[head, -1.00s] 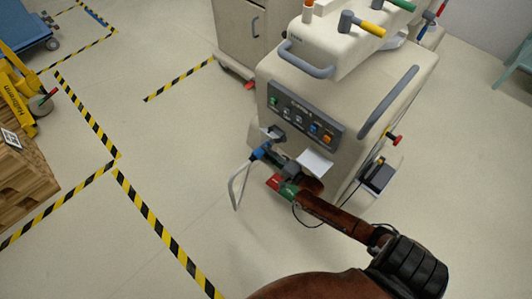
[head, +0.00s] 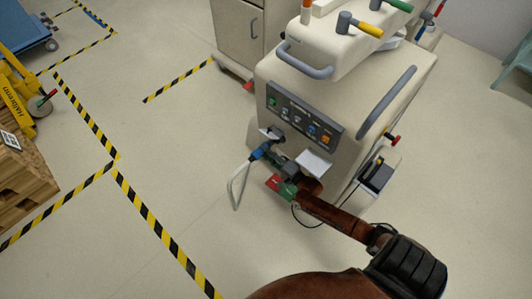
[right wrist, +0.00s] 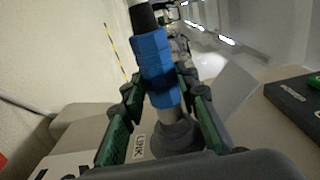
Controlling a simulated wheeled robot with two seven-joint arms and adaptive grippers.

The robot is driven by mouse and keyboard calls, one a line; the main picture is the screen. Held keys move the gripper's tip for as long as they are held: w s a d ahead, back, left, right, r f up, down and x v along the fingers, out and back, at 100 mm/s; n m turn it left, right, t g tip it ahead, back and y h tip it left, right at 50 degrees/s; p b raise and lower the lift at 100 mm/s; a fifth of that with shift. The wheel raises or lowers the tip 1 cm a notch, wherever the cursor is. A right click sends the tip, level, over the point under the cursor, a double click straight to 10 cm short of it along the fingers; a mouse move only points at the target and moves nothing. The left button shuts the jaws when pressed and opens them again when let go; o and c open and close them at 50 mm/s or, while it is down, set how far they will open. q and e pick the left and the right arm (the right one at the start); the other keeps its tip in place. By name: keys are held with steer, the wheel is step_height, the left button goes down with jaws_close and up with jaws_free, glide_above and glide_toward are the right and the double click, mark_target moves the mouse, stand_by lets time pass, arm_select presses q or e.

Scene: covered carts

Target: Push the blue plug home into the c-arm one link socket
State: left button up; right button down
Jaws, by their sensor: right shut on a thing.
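The blue plug (head: 262,151) is at the front of the c-arm cart, below its button panel. The barrel points into the round grey link socket (right wrist: 174,138), beside a label reading "LINK". A short length of barrel shows between blue body and socket; how deep it sits cannot be told. My right gripper (right wrist: 160,88) is shut on the blue plug, its green-padded fingers on both sides. It also shows in the head view (head: 272,158). My left gripper is not in view.
The cream cart (head: 300,85) has a button panel (head: 303,117) above the socket and grey handles. Open floor with yellow-black tape lies left. A pallet (head: 22,180) stands at far left.

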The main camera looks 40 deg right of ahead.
stand_by(0.7)
steer(key=shift+w+d+r+b, duration=0.15)
steer(key=shift+d+b, duration=0.6)
steer(key=shift+d, duration=1.3)
steer(key=c, duration=1.4)
jaws_free()
steer(key=shift+c, duration=0.2)
steer(key=shift+o, duration=0.2)
steer(key=shift+f, duration=0.2)
glide_toward(271, 146)
steer(key=s, duration=0.2)
steer(key=shift+s+d+f, duration=0.15)
steer(key=shift+s+d, duration=0.05)
steer(key=shift+s, duration=0.1)
